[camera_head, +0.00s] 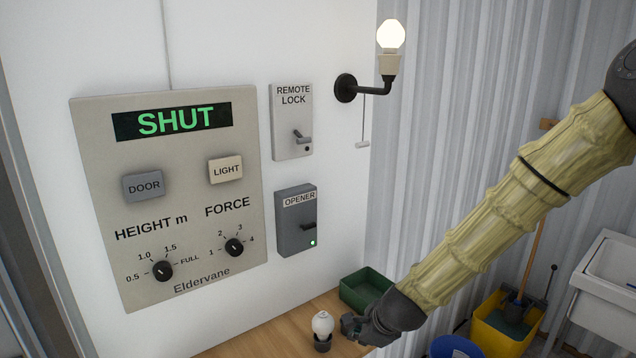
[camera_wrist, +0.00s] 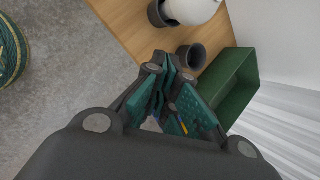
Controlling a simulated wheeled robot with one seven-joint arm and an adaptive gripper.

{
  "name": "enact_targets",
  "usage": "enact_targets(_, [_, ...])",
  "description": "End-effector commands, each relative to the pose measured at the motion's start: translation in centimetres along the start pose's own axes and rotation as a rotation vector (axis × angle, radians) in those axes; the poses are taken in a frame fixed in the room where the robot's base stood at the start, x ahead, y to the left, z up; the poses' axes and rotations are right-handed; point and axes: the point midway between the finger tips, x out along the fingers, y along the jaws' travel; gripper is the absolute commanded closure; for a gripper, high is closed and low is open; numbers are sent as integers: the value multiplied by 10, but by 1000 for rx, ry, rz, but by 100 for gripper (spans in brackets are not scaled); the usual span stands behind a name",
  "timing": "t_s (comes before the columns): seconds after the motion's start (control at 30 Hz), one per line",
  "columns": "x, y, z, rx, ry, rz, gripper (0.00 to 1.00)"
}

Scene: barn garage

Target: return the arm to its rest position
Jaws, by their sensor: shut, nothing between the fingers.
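My arm reaches down from the upper right in the head view, its long link wrapped in a tan, ribbed sleeve. My gripper (camera_head: 360,328) is low over the wooden bench (camera_head: 262,340), just right of a white bulb (camera_head: 322,323) in a dark holder. In the wrist view my gripper (camera_wrist: 172,62) has its teal-padded fingers drawn together at the tips, with nothing between them. A dark empty-looking cup (camera_wrist: 191,56) shows just beyond the fingertips. I cannot tell whether the fingers touch the bench or the cup.
A green bin (camera_head: 367,286) stands behind my gripper. A wall panel (camera_head: 188,255) reads SHUT; REMOTE LOCK (camera_head: 292,130) and OPENER (camera_head: 296,225) boxes are beside it. A lit lamp (camera_head: 390,38) is above. A yellow bucket (camera_head: 500,325), blue container (camera_head: 455,347) and sink (camera_head: 607,275) are right.

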Motion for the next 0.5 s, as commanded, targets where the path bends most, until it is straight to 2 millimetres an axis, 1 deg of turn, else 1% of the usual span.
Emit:
enact_targets(0.03, [16, 23, -18, -72, 31, 27, 100])
enact_targets(0.17, [44, 76, -64, -289, 93, 93, 100])
enact_targets(0.2, [52, 92, -78, -358, 107, 115, 100])
enact_targets(0.33, [70, 150, -122, -587, 141, 199, 100])
enact_targets(0.37, [73, 163, -132, -640, 145, 219, 100])
enact_targets(0.4, [76, 180, -144, -712, 148, 247, 100])
enact_targets(0.47, [80, 206, -163, -817, 149, 289, 100])
enact_targets(0.5, [82, 224, -174, -887, 146, 318, 100])
